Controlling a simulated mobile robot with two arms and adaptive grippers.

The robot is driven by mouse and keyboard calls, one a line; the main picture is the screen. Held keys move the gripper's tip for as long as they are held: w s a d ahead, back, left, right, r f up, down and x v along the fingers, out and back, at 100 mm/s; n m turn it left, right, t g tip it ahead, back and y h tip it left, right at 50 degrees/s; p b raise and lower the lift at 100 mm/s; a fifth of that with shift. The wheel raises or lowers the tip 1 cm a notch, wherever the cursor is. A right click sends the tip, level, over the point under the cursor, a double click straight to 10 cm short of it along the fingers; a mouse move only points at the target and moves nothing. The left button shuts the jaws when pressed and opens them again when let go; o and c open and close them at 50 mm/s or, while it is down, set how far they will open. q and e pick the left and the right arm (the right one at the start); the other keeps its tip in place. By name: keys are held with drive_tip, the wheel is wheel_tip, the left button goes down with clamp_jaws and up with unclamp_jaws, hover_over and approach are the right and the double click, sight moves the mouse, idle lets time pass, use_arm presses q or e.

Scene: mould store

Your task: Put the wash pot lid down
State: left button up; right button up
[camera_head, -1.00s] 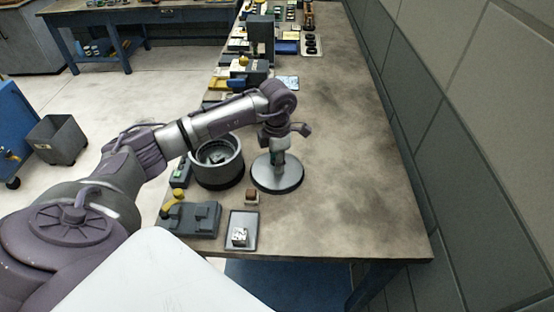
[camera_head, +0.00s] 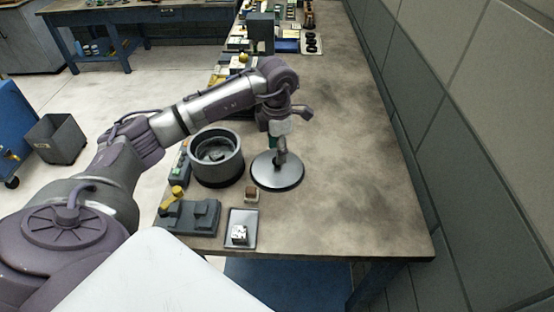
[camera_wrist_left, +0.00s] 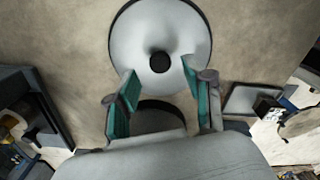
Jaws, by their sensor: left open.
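The wash pot lid (camera_head: 290,180) is a round grey metal disc with a dark rim, lying flat on the bench to the right of the wash pot (camera_head: 217,172). In the left wrist view the lid (camera_wrist_left: 180,38) shows a small black knob at its middle. My left gripper (camera_head: 279,158) is above the lid. In the left wrist view its green-padded fingers (camera_wrist_left: 162,95) are spread apart with nothing between them, and the knob lies beyond the fingertips. The pot is a dark round vessel, open at the top, with something grey inside. My right gripper is not in view.
A small tray (camera_head: 235,245) with a metal block, a small brown block (camera_head: 251,194) and a grey fixture with a yellow knob (camera_head: 190,217) stand near the front edge. The bench (camera_head: 350,170) is clear to the right. Several items line its far left side.

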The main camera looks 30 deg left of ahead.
use_arm(q)
wheel_tip(320, 180, up, 8)
drive_tip(key=b, duration=0.1)
drive_tip(key=shift+d+f, duration=0.1)
drive_tip(key=shift+f, duration=0.1)
idle(0.5)
